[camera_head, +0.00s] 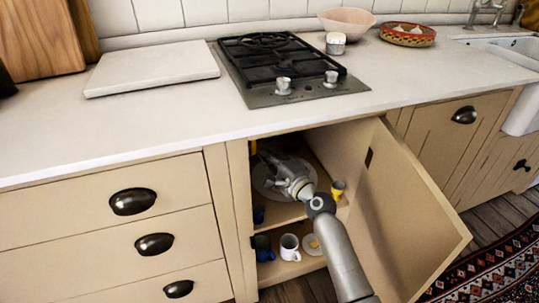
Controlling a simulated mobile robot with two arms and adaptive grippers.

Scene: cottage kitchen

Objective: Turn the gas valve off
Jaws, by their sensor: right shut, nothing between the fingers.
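My right arm reaches from the lower right into the open cabinet under the hob. My right gripper (266,158) is shut and empty, at the upper left of the opening. A small yellow part (253,147) shows right beside the fingertips at the cabinet's left side. It may be the gas valve, but it is too small and too covered to tell its handle position or whether the fingers touch it. The gas hob (300,97) is set in the counter above, with two silver knobs. My left gripper is not in view.
The open cabinet door (408,217) stands to the right of my arm. Inside are a plate (265,185), a yellow cup (338,189), a white mug (289,247) and blue mugs on the lower shelf. Drawers (100,232) stand at left.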

